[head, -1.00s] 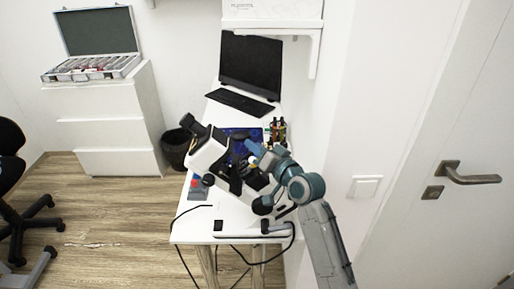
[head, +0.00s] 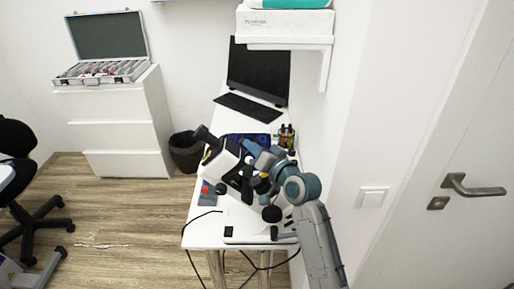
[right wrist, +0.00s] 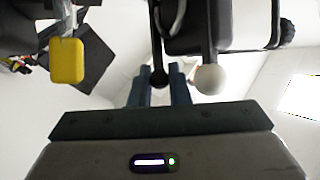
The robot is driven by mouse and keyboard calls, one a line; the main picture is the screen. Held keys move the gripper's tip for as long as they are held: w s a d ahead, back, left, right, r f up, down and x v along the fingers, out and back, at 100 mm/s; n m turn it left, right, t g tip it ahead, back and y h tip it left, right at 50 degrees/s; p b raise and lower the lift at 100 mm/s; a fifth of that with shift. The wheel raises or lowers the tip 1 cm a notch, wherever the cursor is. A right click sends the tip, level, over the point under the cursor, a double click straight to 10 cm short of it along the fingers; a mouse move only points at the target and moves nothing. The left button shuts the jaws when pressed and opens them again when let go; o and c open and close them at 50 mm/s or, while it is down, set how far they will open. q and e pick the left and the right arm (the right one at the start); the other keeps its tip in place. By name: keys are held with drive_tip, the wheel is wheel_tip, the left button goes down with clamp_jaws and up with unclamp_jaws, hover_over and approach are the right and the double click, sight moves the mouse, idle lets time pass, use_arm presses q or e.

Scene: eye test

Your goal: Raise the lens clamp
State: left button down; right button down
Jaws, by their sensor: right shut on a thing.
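The white and black lens instrument (head: 226,163) stands tilted on the white table, and its lens clamp is too small to make out in the head view. My right gripper (head: 256,154) is at the instrument's upper right side. In the right wrist view, two blue-grey fingers (right wrist: 160,72) are shut on a thin lever with a black ball end (right wrist: 159,79), which seems to belong to the clamp. A lever with a white ball (right wrist: 208,79) is just right of them. My left gripper is out of view.
A wall shelf (head: 285,43) hangs above the table's right side. A black bin (head: 186,152) stands left of the table. A door (head: 430,130) is at the right.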

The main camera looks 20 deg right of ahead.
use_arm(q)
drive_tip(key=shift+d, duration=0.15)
use_arm(e)
drive_tip(key=shift+r, duration=0.25)
